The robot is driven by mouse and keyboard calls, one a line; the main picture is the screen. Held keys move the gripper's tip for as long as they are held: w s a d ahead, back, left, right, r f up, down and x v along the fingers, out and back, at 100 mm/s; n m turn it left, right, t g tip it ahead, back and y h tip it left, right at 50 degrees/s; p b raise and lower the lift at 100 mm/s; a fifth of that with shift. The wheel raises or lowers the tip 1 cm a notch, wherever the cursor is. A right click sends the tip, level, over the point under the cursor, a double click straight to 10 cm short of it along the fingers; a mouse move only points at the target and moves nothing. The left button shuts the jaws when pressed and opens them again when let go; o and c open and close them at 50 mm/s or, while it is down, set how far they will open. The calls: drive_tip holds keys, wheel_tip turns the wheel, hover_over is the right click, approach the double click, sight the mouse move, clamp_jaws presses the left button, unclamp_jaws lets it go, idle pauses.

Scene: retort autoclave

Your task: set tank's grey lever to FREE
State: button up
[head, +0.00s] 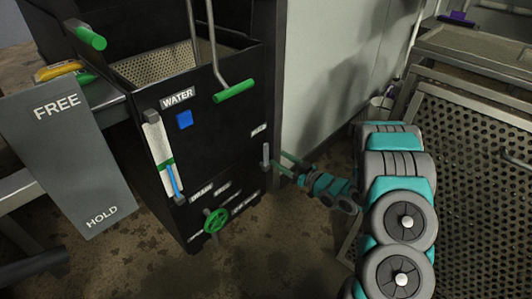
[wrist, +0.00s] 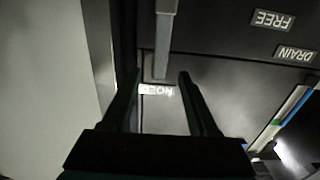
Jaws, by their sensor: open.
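The black tank (head: 225,150) stands in the middle of the head view. Its short grey lever (head: 266,154) is upright near the right edge of the front face, with a small label (head: 258,131) above it. In the wrist view, which is turned over, the lever (wrist: 164,45) reaches toward the HOLD label (wrist: 157,90). The FREE label (wrist: 272,19) is off to one side. My gripper (head: 280,161) is open in front of the lever; in the wrist view its fingertips (wrist: 160,75) lie either side of the lever's end. I cannot tell the remaining depth gap.
A green valve wheel (head: 215,221), a blue button (head: 184,120) and a level gauge (head: 160,155) are on the tank front. A green-handled bar (head: 234,91) hangs above. A grey FREE/HOLD panel (head: 70,150) is at left, a perforated metal rack (head: 470,180) at right.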

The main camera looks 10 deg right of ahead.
sight(267, 152)
drive_tip(key=x, duration=0.6)
drive_tip(key=shift+a, duration=0.2)
drive_tip(key=shift+w+a, duration=0.35)
drive_tip(key=shift+w, duration=0.3)
drive_tip(key=shift+c, duration=0.2)
clamp_jaws()
idle(0.5)
